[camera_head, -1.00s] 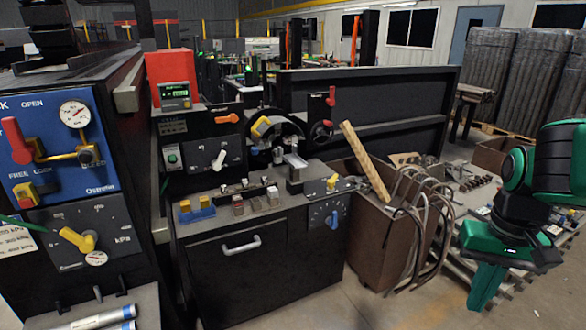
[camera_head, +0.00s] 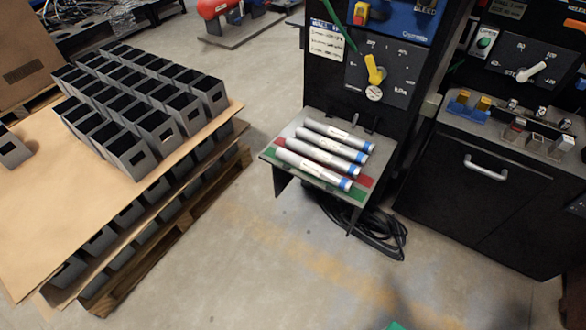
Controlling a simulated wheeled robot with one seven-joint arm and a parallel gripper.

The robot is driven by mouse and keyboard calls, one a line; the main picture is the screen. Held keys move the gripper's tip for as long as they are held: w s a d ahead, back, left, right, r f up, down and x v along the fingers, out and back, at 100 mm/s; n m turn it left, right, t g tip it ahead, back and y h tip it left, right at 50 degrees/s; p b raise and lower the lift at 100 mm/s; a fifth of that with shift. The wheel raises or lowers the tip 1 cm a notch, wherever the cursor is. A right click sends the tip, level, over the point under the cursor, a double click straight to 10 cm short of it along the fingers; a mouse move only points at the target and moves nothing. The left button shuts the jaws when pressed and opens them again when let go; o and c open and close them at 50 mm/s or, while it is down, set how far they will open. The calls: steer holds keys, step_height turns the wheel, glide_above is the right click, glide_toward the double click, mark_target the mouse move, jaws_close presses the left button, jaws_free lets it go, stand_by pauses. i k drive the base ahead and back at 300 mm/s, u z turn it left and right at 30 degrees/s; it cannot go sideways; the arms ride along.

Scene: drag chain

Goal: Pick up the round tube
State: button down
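Three round tubes lie side by side on a small shelf (camera_head: 283,140) at the front of the dark machine. They are silver-grey with blue bands at their right ends. The far tube (camera_head: 335,134), the middle tube (camera_head: 330,151) and the near tube (camera_head: 312,168) all lie roughly parallel, tilted down to the right in the picture. The shelf has green and red patches. My gripper is out of view; only a small green piece of my arm shows at the bottom edge.
A pallet (camera_head: 222,178) with cardboard and rows of grey square tubes (camera_head: 140,95) stands left of the shelf. Black cables (camera_head: 372,232) lie on the floor under the shelf. A black cabinet (camera_head: 480,200) stands at right. The floor in front is clear.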

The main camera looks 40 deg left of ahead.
mark_target(342, 182)
steer(key=u, duration=2.1)
steer(key=k, duration=1.3)
steer(key=u, duration=0.65)
steer(key=i, duration=1.8)
steer(key=z, duration=1.05)
steer(key=i, duration=0.45)
steer(key=z, duration=0.3)
